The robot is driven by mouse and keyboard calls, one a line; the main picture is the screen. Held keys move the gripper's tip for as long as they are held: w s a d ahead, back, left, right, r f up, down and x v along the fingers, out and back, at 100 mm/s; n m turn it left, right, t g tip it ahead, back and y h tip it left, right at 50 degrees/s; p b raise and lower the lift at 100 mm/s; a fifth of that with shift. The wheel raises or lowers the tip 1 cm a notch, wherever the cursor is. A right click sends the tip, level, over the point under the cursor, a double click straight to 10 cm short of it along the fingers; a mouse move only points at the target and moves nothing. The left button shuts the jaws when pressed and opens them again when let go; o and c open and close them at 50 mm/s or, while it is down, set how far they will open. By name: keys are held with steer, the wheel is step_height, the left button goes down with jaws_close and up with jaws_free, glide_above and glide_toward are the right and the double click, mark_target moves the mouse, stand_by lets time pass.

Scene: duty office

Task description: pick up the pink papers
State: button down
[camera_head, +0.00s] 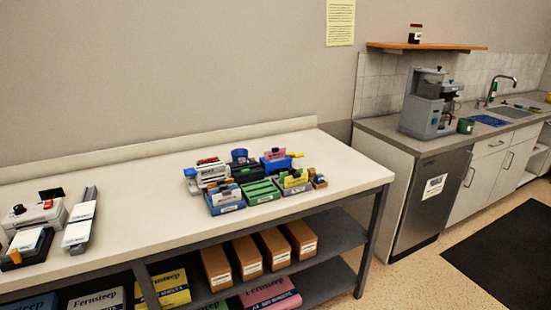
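A small pink item (275,154), which looks like a stack of pink papers, stands upright in a dark holder (269,166) with blue sides. This holder is at the back right of a cluster of small desk trays on the white worktop (130,190). The pink item is small in the view, and its lower part is hidden by the holder. My gripper is not in view, and nothing is seen touching the pink item.
Close around it stand a green tray (261,192), a blue tray (225,200) and a grey machine (211,172). Office machines (36,222) stand at the far left. The worktop between is clear. Boxes (247,257) fill the shelves below. A coffee machine (424,103) stands at right.

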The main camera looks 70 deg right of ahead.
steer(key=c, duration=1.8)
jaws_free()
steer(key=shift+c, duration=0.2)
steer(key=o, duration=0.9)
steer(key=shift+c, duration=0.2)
